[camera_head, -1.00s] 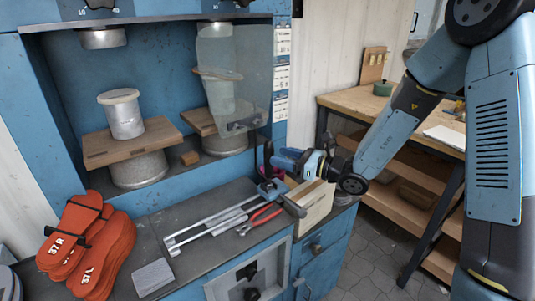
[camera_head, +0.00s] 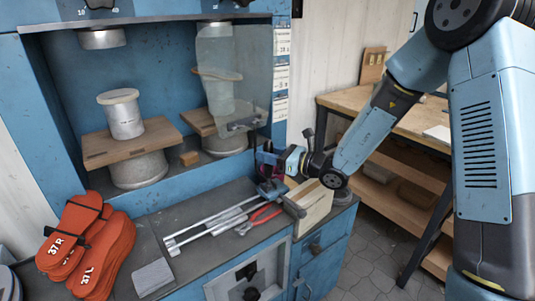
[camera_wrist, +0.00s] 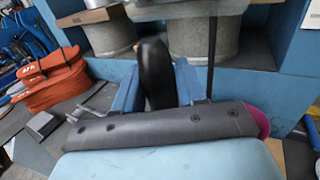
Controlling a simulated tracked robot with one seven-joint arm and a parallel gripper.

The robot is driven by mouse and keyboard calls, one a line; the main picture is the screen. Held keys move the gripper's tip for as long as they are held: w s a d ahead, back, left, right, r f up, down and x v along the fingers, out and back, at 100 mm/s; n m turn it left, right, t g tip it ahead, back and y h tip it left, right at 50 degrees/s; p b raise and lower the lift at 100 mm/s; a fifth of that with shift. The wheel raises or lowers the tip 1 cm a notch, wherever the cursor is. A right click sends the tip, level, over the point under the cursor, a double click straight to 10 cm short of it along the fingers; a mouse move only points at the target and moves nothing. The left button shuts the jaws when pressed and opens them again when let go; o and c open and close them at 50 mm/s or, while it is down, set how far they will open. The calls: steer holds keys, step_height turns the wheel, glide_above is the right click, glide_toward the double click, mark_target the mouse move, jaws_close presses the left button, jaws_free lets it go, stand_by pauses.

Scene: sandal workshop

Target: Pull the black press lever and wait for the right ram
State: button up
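The black press lever (camera_wrist: 153,75) stands nearly upright at the front of the blue press (camera_head: 45,20), near its right end. In the wrist view its dark rounded handle rises between the two blue fingers of my gripper (camera_wrist: 158,85). The fingers lie close on both sides of it; I cannot tell whether they press on it. In the head view my gripper (camera_head: 268,162) is at the lever, which it mostly hides. The right ram (camera_head: 218,50) is behind a clear shield, above a sole-shaped piece on the right stand. The left ram (camera_head: 102,38) hangs above a metal cylinder.
Orange sandals (camera_head: 85,245) lie on the grey bench at left, beside a grey block (camera_head: 153,277). Metal rails (camera_head: 210,225) and red pliers (camera_head: 258,219) lie below the gripper, with a wooden box (camera_head: 312,203) to the right. A wooden workbench (camera_head: 405,130) stands at back right.

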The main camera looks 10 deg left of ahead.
steer(key=shift+w, duration=0.1)
jaws_close()
steer(key=shift+r, duration=0.1)
